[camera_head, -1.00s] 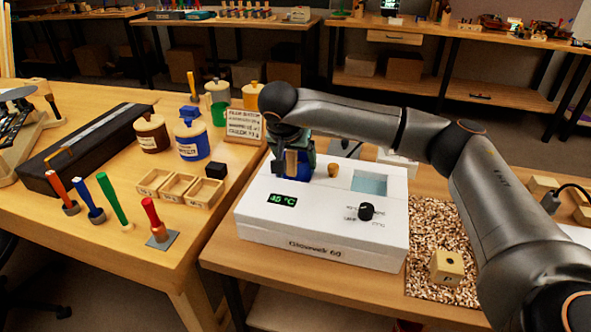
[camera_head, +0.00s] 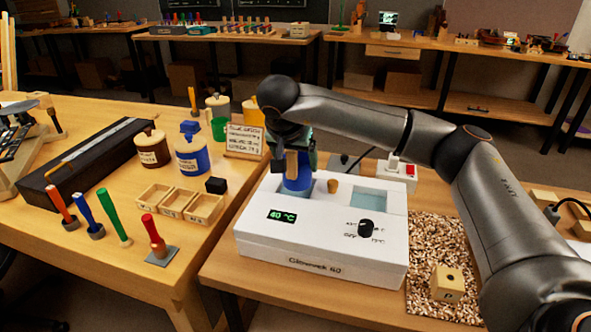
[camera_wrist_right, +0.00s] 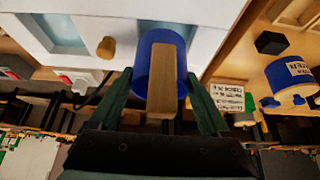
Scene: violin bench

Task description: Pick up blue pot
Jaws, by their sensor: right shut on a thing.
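A blue pot (camera_head: 297,185) with a light wooden handle is at the left opening of the white glue warmer (camera_head: 320,262). My right gripper (camera_head: 297,160) is shut on this pot from above. In the right wrist view the pot (camera_wrist_right: 160,50) lies between the two green fingers (camera_wrist_right: 160,100), with the wooden handle in front of it. I cannot tell whether its base is inside the opening or above it. A second blue pot (camera_head: 192,158), labelled and lidded, stands on the left bench. My left gripper is not in view.
A brown pot (camera_head: 152,152), a sign (camera_head: 244,141), a small black block (camera_head: 216,185) and small wooden trays (camera_head: 172,203) are on the left bench. A wooden plug (camera_head: 332,186) sits on the warmer. Wood chips (camera_head: 437,255) lie to its right.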

